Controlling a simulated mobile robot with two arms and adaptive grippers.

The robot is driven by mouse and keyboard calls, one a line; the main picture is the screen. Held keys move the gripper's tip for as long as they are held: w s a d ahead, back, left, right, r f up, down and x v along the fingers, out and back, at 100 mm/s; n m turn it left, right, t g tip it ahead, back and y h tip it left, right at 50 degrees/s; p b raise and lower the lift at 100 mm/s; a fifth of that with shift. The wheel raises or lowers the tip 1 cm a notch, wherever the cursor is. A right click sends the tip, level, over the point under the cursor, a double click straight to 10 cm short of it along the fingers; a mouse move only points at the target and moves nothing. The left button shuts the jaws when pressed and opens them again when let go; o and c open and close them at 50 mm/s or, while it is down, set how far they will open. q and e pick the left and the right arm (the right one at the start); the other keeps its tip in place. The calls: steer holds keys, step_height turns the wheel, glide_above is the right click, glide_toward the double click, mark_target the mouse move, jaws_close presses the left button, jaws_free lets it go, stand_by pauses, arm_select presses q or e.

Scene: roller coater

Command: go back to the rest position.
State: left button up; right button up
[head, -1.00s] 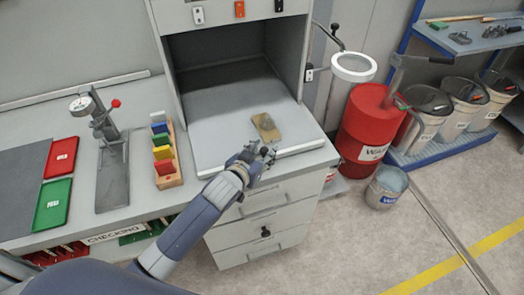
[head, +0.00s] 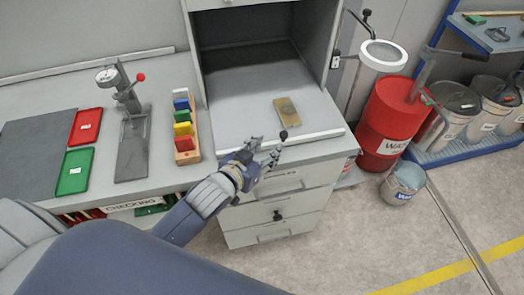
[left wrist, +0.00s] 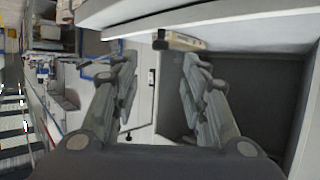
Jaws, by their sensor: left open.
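My left gripper (head: 268,150) is open and empty in the head view, in front of the edge of the grey cabinet's worktop (head: 235,135). Its two spread fingers also show in the left wrist view (left wrist: 160,95), with nothing between them. A tan block (head: 287,110) lies on the cabinet floor, beyond the fingertips and apart from them. A small dark knob (head: 283,135) shows near the fingertips. My right gripper is in neither view.
A rack of coloured plates (head: 183,130), a dial gauge stand (head: 128,120), a red tray (head: 86,127) and a green tray (head: 75,170) stand on the bench at left. A red barrel (head: 392,125) and a bucket (head: 404,183) stand at right. The floor in front is open.

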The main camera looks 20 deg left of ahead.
arm_select(q)
steer(key=shift+v, duration=0.85)
steer(key=shift+w, duration=0.1)
steer(key=s+a+f+g+y, duration=0.15)
steer(key=s+f+g, duration=0.35)
steer(key=s, duration=0.6)
steer(key=s+a+f+g+y, duration=0.15)
steer(key=s+f+g, duration=0.35)
steer(key=s, duration=0.5)
step_height(320, 180, down, 28)
steer(key=s+g+b, duration=0.1)
steer(key=s+b, duration=0.1)
steer(key=b, duration=0.1)
steer(key=s+a+f+b, duration=0.1)
steer(key=s+a+f, duration=0.1)
steer(key=s+f, duration=0.6)
steer(key=s+a+f+g+b, duration=0.1)
steer(key=s+a+f, duration=0.1)
steer(key=s+f, duration=0.6)
step_height(320, 180, down, 3)
steer(key=shift+s+r, duration=0.15)
steer(key=shift+s, duration=0.2)
